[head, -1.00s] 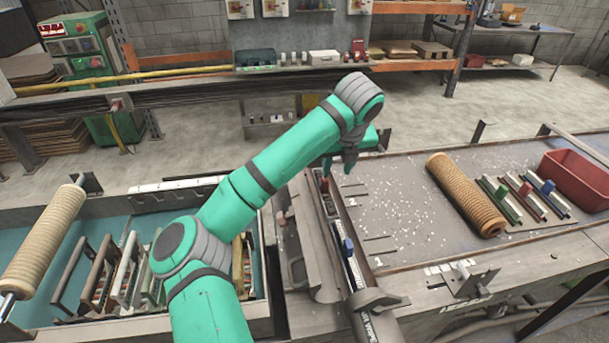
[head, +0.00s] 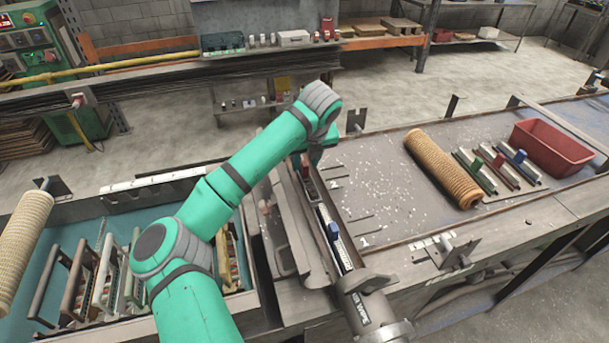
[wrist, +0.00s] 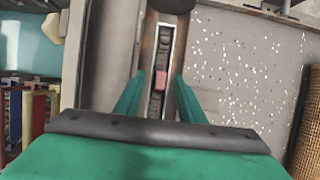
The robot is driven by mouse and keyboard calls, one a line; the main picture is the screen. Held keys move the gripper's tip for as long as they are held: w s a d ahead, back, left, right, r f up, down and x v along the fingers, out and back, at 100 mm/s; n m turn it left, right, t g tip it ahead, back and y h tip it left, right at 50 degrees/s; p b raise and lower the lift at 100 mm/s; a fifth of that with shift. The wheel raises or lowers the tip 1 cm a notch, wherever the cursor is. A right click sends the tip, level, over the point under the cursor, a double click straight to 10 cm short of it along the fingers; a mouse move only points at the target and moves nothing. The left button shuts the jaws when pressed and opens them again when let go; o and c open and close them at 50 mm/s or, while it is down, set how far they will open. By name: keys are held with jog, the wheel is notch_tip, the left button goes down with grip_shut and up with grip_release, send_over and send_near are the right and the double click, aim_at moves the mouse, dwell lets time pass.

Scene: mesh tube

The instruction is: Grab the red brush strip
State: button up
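The red brush strip, with a red block handle (head: 306,161), sits in the narrow slot at the far end of the metal rail. In the wrist view its red block (wrist: 161,80) lies between my fingers, in the slot's middle. My gripper (wrist: 158,98) is open, with one finger on each side of the slot and a gap to the red block on both sides. I cannot tell how high the fingertips are above it. In the head view my fingers are mostly hidden by my wrist.
A strip with a blue block (head: 333,230) sits nearer in the same rail. On the right of the table are a bristled roller (head: 443,168), several strips with coloured blocks (head: 498,161) and a red bin (head: 551,147). A rack of brushes (head: 105,275) stands at left.

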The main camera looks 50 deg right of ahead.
jog(key=shift+x, duration=1.2)
jog(key=shift+c, duration=0.6)
grip_shut()
